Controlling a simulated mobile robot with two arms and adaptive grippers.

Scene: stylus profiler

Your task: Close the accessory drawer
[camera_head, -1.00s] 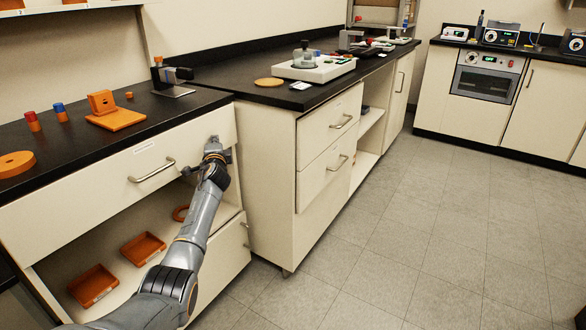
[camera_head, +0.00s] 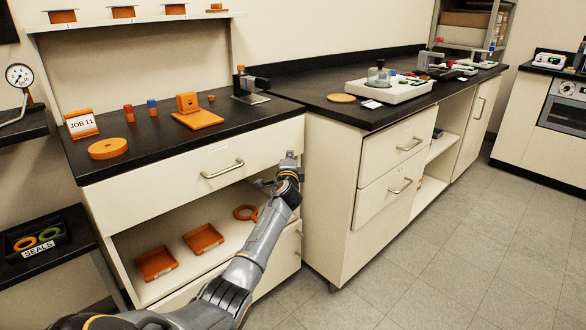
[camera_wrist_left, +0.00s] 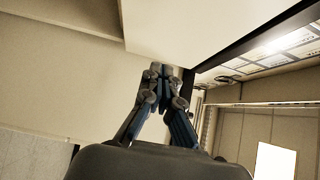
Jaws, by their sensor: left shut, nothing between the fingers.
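A wide cream drawer front with a bar handle (camera_head: 222,170) and a small label lies under the black bench top on the left; I take it for the accessory drawer. It looks about in line with the bench edge; I cannot tell whether a small gap is left. My left gripper (camera_head: 289,158) is shut and empty at the right end of this front, right of the handle. In the left wrist view the closed fingertips (camera_wrist_left: 160,69) are close to a pale panel; contact is unclear. My right gripper is not in view.
To the right stands a cabinet with two handled drawers (camera_head: 398,145). Orange parts and a small clamp-like device (camera_head: 249,86) stand on the bench. The floor (camera_head: 440,260) is clear.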

